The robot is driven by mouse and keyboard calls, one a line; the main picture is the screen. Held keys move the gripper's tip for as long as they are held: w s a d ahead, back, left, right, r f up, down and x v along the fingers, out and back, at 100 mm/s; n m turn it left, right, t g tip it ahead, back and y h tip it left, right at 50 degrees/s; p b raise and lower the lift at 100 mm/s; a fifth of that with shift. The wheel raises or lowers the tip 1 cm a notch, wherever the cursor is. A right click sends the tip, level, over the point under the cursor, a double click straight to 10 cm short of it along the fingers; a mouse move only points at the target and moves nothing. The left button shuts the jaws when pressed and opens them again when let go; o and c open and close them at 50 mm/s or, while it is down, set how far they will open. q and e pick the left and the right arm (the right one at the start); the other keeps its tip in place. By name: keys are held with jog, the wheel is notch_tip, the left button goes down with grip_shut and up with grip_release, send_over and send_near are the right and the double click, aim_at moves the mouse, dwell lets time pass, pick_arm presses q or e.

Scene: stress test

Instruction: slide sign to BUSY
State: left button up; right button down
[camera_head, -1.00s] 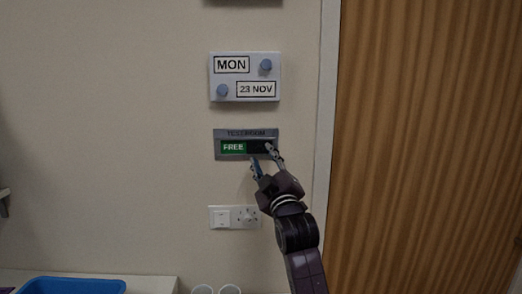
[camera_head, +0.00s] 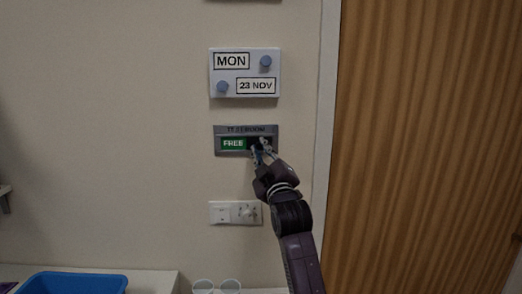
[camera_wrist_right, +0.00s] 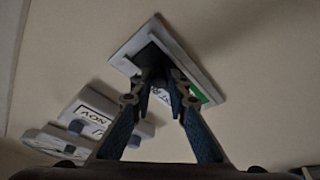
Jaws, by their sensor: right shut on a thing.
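The sign (camera_head: 245,130) is a grey-framed plate on the wall. Its window shows a green FREE panel (camera_head: 233,143) on the left and a dark slider part on the right, partly hidden by my fingers. My right gripper (camera_head: 262,150) is at that dark right part, its fingers close together. In the right wrist view, my right gripper (camera_wrist_right: 158,102) has its fingers on either side of a dark slider (camera_wrist_right: 150,74) on the tilted sign (camera_wrist_right: 130,47), and it is shut on this slider. A strip of green (camera_wrist_right: 198,92) shows beside it. My left gripper is not in view.
A calendar board (camera_head: 245,72) reading MON, 23 NOV hangs above the sign. A switch and socket plate (camera_head: 221,213) is below. A wooden door (camera_head: 430,150) with a pale frame stands to the right.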

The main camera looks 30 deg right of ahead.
jog(key=w+a, duration=0.1)
jog(key=a, duration=0.1)
jog(key=w+a, duration=0.1)
jog(key=a, duration=0.1)
jog(key=w+a, duration=0.2)
jog(key=shift+a, duration=0.4)
jog(key=shift+d, duration=0.15)
jog(key=c, duration=1.8)
grip_release()
jog(key=shift+c, duration=0.2)
jog(key=v, duration=1.2)
